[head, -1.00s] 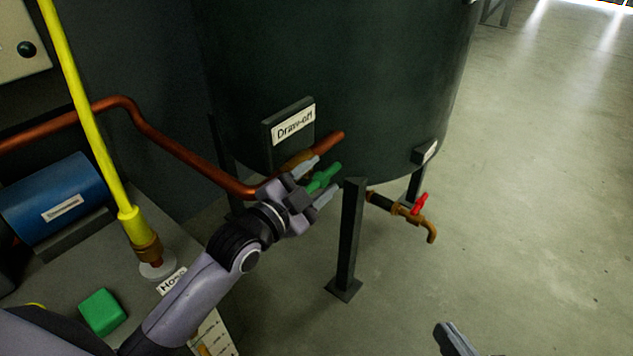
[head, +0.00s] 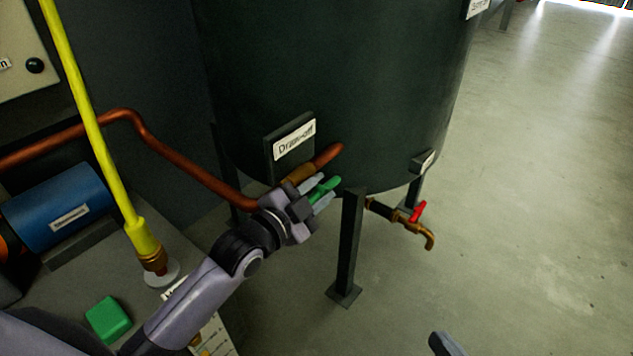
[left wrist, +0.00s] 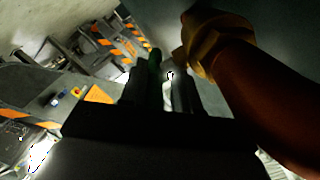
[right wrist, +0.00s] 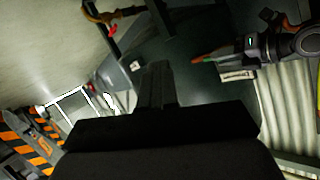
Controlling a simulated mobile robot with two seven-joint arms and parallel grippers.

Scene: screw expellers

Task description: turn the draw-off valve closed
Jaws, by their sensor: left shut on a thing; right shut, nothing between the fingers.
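The draw-off valve has a green handle (head: 328,186) and a brass body (head: 299,174) on the copper pipe, under the "Draw-off" plate (head: 294,140) on the dark tank. My left gripper (head: 318,191) is shut on the green handle, with a finger on either side. The handle points up and right, roughly along the pipe. In the left wrist view the green handle (left wrist: 154,62) shows dimly at the fingers, beside the brass body (left wrist: 215,42). My right gripper (head: 445,345) is shut and empty at the bottom edge; its fingers also show in the right wrist view (right wrist: 155,85).
A tank leg (head: 347,250) stands just right of my left gripper. A brass tap (head: 400,214) with a red handle sits beyond it. A yellow hose (head: 100,150), blue motor (head: 58,205) and green block (head: 108,319) are at left. The floor at right is clear.

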